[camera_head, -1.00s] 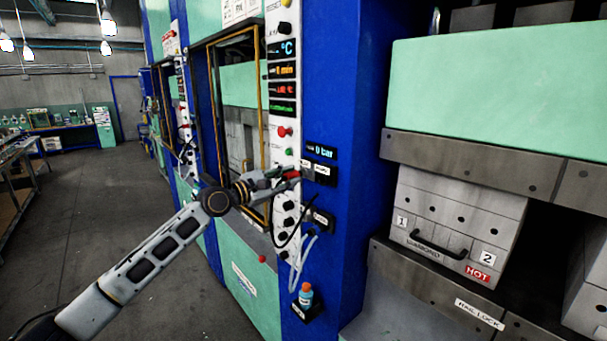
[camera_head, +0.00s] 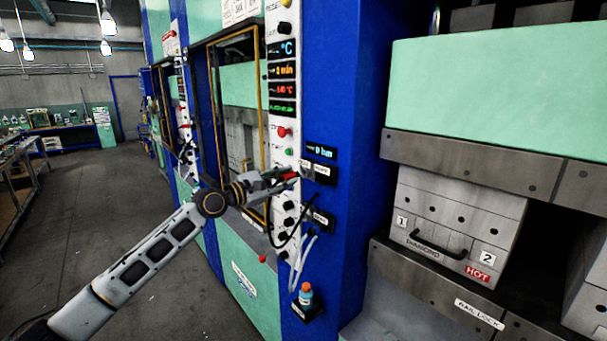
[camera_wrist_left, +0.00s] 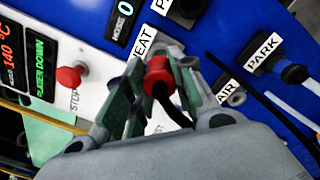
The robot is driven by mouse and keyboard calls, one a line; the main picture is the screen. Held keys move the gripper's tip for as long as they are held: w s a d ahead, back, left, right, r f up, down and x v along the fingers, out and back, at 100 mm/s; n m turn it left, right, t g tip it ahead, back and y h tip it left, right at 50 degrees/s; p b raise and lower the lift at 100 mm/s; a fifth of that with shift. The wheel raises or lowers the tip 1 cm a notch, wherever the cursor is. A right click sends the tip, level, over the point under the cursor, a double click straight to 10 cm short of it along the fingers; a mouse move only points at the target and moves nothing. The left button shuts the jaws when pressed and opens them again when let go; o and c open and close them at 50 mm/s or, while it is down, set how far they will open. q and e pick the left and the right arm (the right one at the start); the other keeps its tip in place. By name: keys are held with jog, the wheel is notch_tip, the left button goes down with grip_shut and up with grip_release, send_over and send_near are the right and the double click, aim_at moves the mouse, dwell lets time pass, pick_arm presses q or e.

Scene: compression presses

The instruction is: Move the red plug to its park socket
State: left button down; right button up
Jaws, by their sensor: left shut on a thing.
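The red plug (camera_wrist_left: 158,75) is between the fingers of my left gripper (camera_wrist_left: 150,85) in the wrist view, with a black cable trailing from it. The gripper is shut on it. In the head view my left gripper (camera_head: 285,181) is at the white and blue control panel, the plug (camera_head: 289,176) partly hidden by the fingers. The plug is at the HEAT label (camera_wrist_left: 146,44); I cannot tell whether it is seated or just clear of the panel. The upper park socket (camera_wrist_left: 187,8), dark, is beside it, cut by the frame's top edge. My right gripper is out of view.
A dark plug with a pale hose (camera_wrist_left: 293,73) sits at the lower PARK label (camera_wrist_left: 264,51), near the AIR socket (camera_wrist_left: 237,98). A red stop button (camera_wrist_left: 70,76) is to the left. Cables hang under the gripper.

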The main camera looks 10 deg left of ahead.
pick_arm(q)
jog(key=shift+v, duration=1.55)
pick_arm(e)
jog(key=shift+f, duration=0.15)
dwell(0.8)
